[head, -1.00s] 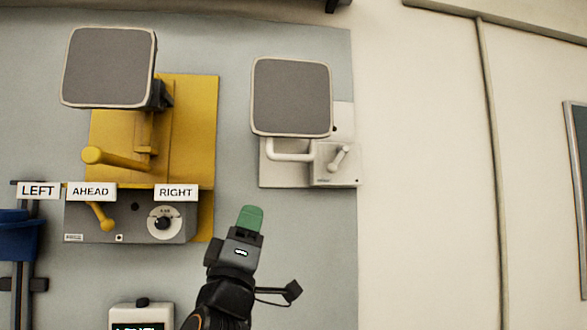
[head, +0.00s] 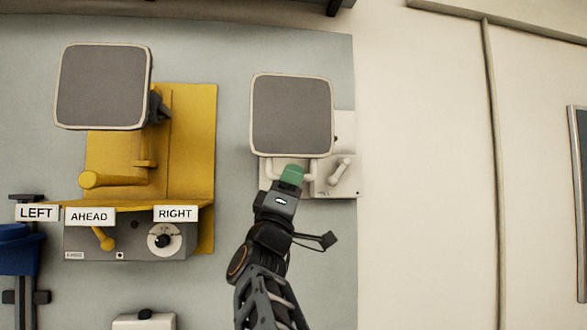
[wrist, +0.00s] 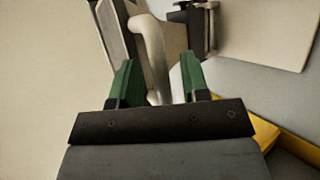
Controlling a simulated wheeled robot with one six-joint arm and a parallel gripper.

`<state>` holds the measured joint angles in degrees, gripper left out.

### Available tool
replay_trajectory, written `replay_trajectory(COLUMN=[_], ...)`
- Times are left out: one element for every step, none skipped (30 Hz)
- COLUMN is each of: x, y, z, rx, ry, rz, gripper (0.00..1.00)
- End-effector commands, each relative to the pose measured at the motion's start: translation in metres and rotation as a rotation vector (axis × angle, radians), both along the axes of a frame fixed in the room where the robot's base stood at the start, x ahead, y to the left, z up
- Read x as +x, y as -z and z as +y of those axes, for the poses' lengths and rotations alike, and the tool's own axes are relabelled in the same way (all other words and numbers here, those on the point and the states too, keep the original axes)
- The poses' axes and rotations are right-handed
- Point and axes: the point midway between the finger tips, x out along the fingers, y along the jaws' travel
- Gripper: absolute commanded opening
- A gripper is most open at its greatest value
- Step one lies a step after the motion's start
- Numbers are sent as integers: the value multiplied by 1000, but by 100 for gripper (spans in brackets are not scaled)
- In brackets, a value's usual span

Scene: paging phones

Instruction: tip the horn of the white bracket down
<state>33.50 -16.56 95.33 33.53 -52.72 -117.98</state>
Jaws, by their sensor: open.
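The white bracket (head: 348,150) is mounted on the grey wall panel, with a square grey-faced horn (head: 291,115) facing out above a white curved handle (head: 268,168). My gripper (head: 291,176) is at the handle, just below the horn's lower edge, and covers part of the handle in the head view. In the wrist view, the open green fingers (wrist: 157,80) stand apart with the white handle (wrist: 152,48) between and beyond them. The horn's edge (wrist: 115,35) shows at upper left there. I cannot tell whether the fingers touch the handle.
A yellow bracket (head: 205,135) with its own square horn (head: 103,86) stands to the left. Below it is a grey control box (head: 120,243) with LEFT, AHEAD and RIGHT labels. A small lever (head: 340,171) sits right of the handle.

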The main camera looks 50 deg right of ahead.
Motion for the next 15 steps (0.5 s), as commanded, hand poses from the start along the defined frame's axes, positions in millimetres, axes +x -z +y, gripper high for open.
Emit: replay_trajectory(x=[1,1,1,1,1,2,2,2,2,2,2,2,2,2,2], y=[-5,-6,-7,-8,-8,-9,-9,-9,-9,-9,-9,-9,-9,-9,-9], z=[-3,-4,-6,-6,-7,-7,-8,-8,-8,-8,-8,-8,-8,-8,-8], rx=[1,0,0,0,1,1,1,1,1,0,0,0,0,0,0], ry=[2,1,1,1,0,0,0,0,0,-1,-1,-1,-1,-1,-1], rz=[1,2,2,2,1,1,1,1,1,1,1,1,1,1,1], gripper=[42,42,42,42,42,42,42,42,42,42,42,42,42,42,42])
